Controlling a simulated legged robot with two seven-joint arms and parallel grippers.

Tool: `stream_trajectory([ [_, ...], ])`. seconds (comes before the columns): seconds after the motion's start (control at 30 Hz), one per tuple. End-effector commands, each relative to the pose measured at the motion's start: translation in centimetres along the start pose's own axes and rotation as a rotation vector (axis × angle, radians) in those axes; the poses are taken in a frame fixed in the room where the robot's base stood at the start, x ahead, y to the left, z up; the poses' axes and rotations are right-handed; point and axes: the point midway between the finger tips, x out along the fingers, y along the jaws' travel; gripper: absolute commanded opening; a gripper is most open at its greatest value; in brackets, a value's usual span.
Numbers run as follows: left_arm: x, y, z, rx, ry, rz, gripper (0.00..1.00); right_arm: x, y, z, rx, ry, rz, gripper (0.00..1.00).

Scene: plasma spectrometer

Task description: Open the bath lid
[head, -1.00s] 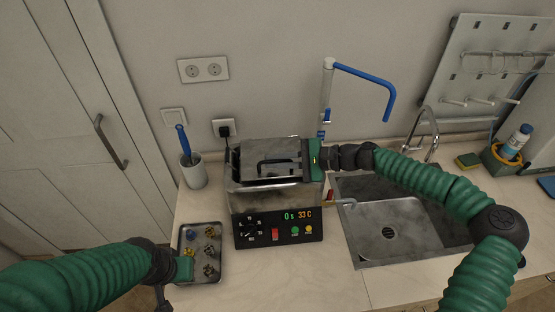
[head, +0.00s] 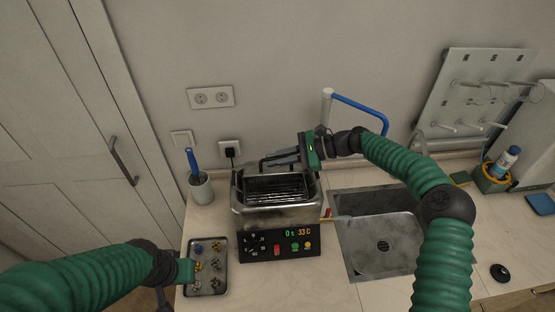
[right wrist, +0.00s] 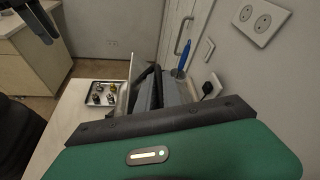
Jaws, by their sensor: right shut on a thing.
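The bath (head: 277,216) is a steel box with a black front panel reading "0s 33C". Its top is open in the head view, and a dark wire rack shows inside. The grey lid (head: 286,153) is raised and tilted up at the bath's rear edge. My right gripper (head: 283,160) reaches in from the right above the rear of the bath and is shut on the lid's black handle (head: 263,164). The handle also shows in the right wrist view (right wrist: 146,88), partly hidden by my gripper body. My left gripper (head: 189,270) is beside the tray; its fingers are unclear.
A tray (head: 221,284) with several small metal parts lies left of the bath. A white cup (head: 201,190) with a blue-handled tool stands behind it. A sink (head: 362,262) is at right, with a blue-armed tap (head: 355,102) behind. The counter in front of the bath is clear.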

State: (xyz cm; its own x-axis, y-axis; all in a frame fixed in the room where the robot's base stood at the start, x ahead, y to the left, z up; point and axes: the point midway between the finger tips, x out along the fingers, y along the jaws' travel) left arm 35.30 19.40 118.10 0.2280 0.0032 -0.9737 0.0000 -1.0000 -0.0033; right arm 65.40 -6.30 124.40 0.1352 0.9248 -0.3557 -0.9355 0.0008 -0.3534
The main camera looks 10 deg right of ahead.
Motion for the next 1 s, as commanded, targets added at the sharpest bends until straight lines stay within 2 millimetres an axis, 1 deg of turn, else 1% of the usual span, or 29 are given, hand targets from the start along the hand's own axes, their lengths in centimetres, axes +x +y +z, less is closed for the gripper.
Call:
stream_trajectory([
  [0.23, 0.0, 0.0, 0.0, 0.000, 0.000, 0.000, 0.25, 0.1, 0.1, 0.0, 0.001, -0.003, 0.001, 0.00],
  [0.27, 0.0, 0.0, 0.0, 0.000, 0.000, 0.000, 0.25, 0.1, 0.1, 0.0, 0.001, -0.003, 0.001, 0.14],
  [0.3, 0.0, 0.0, 0.0, 0.000, 0.000, 0.000, 0.25, 0.1, 0.0, 0.0, 0.001, -0.003, 0.001, 0.19],
  [0.57, 0.0, 0.0, 0.0, 0.000, 0.000, 0.000, 0.25, 0.0, 0.0, 0.0, -0.001, -0.002, -0.001, 0.19],
  [0.67, 0.3, 0.0, 0.1, 0.000, 0.000, 0.000, 0.25, -0.5, 0.0, -0.2, -0.001, -0.001, -0.002, 0.19],
  [0.77, 1.0, 0.0, 0.2, 0.000, 0.000, 0.000, 0.25, -1.9, 0.1, -0.5, -0.001, 0.002, -0.004, 0.19],
  [0.83, 1.8, 0.0, 0.4, 0.000, 0.000, 0.000, 0.25, -3.5, 0.1, -0.7, -0.002, 0.004, -0.004, 0.19],
  [1.0, 3.5, 0.0, 0.8, 0.000, 0.000, 0.000, 0.25, -8.6, 0.1, -0.7, -0.002, 0.004, -0.006, 0.19],
])
